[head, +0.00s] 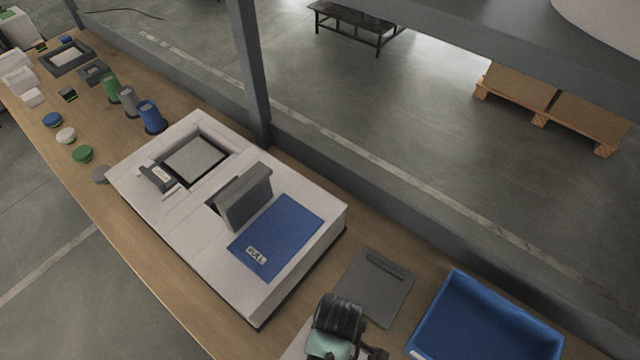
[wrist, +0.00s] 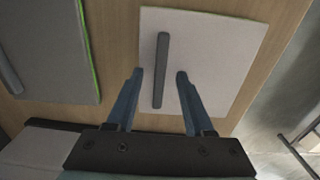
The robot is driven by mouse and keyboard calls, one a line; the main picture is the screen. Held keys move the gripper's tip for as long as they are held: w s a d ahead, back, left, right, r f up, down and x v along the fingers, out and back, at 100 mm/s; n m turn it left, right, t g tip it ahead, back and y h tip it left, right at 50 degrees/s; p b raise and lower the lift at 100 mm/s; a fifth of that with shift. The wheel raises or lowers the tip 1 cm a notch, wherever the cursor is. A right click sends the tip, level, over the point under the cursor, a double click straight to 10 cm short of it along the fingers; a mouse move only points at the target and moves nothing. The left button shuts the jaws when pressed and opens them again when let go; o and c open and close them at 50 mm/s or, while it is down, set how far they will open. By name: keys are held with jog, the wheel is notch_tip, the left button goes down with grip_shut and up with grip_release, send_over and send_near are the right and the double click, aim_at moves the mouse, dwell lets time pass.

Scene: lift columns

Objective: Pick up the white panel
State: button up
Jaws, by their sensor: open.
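The white panel (wrist: 222,58) lies flat on the wooden table in the wrist view, with a dark bar handle (wrist: 161,62) standing along its left part. My gripper (wrist: 160,77) is open above it, with one blue finger on each side of the handle. The fingers look apart from the handle, and I cannot tell how far down they reach. In the head view, only a pale sliver of the white panel (head: 296,346) shows beside my arm, which hides the rest.
A grey panel (head: 372,302) with a handle lies beside the white one; it also shows in the wrist view (wrist: 40,60). A blue bin (head: 485,320) stands to the right. A large white fixture (head: 190,235) with a blue plate (head: 280,236) stands to the left.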

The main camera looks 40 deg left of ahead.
grip_shut()
dwell(0.6)
